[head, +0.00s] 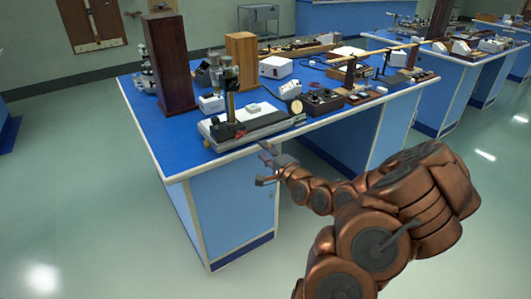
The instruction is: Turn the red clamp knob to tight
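A small red part (240,133), which looks like the red clamp knob, shows low on the instrument with an upright post (229,103). The instrument has a pale base (262,123) and sits near the front edge of the blue bench (196,157). The knob is too small to tell its turn or whether it is tight. My gripper (264,165) is open and empty, its fingers spread apart. It is by the bench's front edge, below and right of the red part in the picture, and apart from it.
A tall dark wooden block (168,65) and a lighter wooden block (242,62) stand behind the instrument. A black box with knobs (323,101) and a round dial (297,107) are to its right. The floor left of the bench (70,190) is clear.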

